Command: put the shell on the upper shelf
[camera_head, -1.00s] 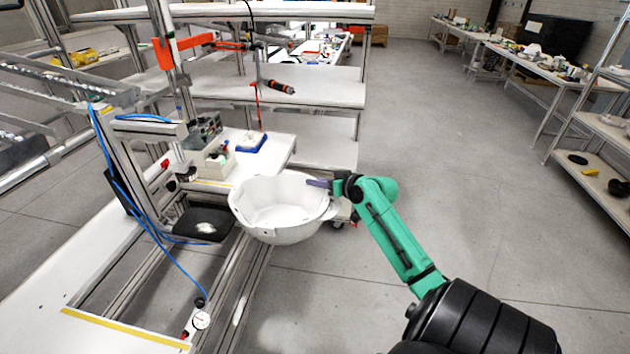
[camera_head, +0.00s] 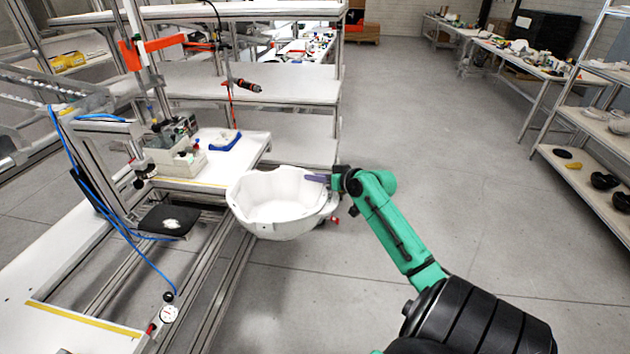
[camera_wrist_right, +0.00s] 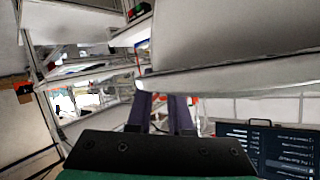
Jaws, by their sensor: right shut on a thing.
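The white helmet shell (camera_head: 279,216) hangs open side up in the middle of the head view, beside the left workbench. My right gripper (camera_head: 322,179) is shut on the shell's right rim and holds it in the air. In the right wrist view, the two dark fingers (camera_wrist_right: 162,108) reach the shell's pale edge (camera_wrist_right: 225,78), and the shell fills the upper right. Shelving on the far right has an upper shelf (camera_head: 606,72) and a lower shelf (camera_head: 585,180). A white multi-level rack (camera_head: 255,85) stands behind the shell. My left gripper is not seen.
The workbench (camera_head: 50,325) at left carries a metal frame, blue hose and gauge (camera_head: 168,313). Dark shells (camera_head: 604,181) lie on the right shelving. The grey floor (camera_head: 450,200) between is clear.

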